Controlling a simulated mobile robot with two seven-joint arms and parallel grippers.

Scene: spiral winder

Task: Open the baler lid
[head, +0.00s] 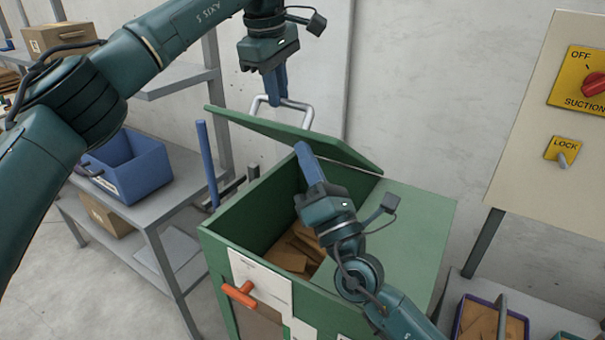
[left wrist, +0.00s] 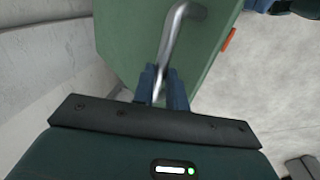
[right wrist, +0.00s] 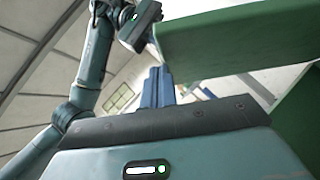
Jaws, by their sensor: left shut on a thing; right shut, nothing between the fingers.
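The green baler (head: 222,262) stands in the middle of the head view, with brown cardboard (head: 290,250) inside. Its green lid (head: 340,152) is raised and tilted, leaving the front left opening uncovered. My left gripper (head: 279,98) is shut on the metal lid handle (head: 307,116); the handle (left wrist: 172,40) also shows between its blue fingers in the left wrist view. My right gripper (head: 304,150) is shut and empty, its blue fingers over the opening, close to the lid's underside. In the right wrist view the green lid (right wrist: 235,42) is just beyond the fingers.
An orange handle (head: 239,293) sticks out from the baler's front. A grey shelf (head: 150,215) with a blue bin (head: 128,165) stands at the left. A panel with a red suction switch (head: 594,84) and a lock switch (head: 562,158) is at the right. A wall is behind.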

